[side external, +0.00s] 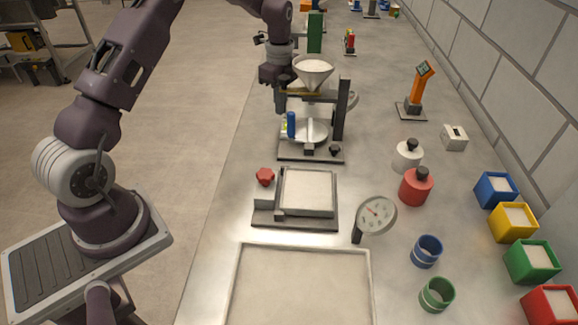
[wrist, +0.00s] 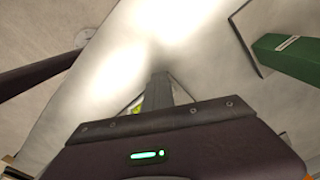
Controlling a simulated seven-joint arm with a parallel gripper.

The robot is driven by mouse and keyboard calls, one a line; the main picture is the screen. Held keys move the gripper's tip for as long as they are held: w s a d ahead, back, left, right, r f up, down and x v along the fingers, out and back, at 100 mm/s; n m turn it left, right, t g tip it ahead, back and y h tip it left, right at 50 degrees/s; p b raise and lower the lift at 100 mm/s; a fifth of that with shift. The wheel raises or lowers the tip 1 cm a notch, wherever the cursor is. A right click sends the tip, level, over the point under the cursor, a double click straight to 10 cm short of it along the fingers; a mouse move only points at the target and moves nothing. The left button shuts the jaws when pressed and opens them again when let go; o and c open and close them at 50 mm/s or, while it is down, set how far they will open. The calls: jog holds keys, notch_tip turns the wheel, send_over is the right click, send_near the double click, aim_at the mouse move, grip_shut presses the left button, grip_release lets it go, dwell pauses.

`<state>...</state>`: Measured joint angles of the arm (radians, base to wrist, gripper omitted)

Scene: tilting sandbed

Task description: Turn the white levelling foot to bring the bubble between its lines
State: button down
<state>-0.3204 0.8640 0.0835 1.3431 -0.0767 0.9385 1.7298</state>
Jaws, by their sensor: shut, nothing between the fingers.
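My gripper (side external: 280,104) points down at the left side of a stand holding a metal funnel (side external: 314,73). Its narrow fingers (wrist: 160,86) are together in the wrist view, with nothing seen between them. A small yellow-green piece, possibly the bubble level (side external: 284,126), shows below the gripper beside a blue cylinder (side external: 291,124). A yellow-green patch also shows by the fingers in the wrist view (wrist: 137,108). The bubble and its lines cannot be made out. I cannot pick out the white levelling foot for certain; the stand and gripper hide part of that area.
Nearer the camera, a sand tray (side external: 309,192) has a red knob (side external: 265,176) at its left. A round dial (side external: 376,214) stands to its right. Weights, cups and coloured bins line the right side. A green block (side external: 315,33) stands behind the funnel.

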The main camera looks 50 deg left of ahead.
jog(key=shift+w+a, duration=0.1)
jog(key=shift+w, duration=0.9)
jog(key=shift+a, duration=0.3)
notch_tip(320, 180, up, 6)
jog(key=shift+a, duration=0.15)
dwell(0.3)
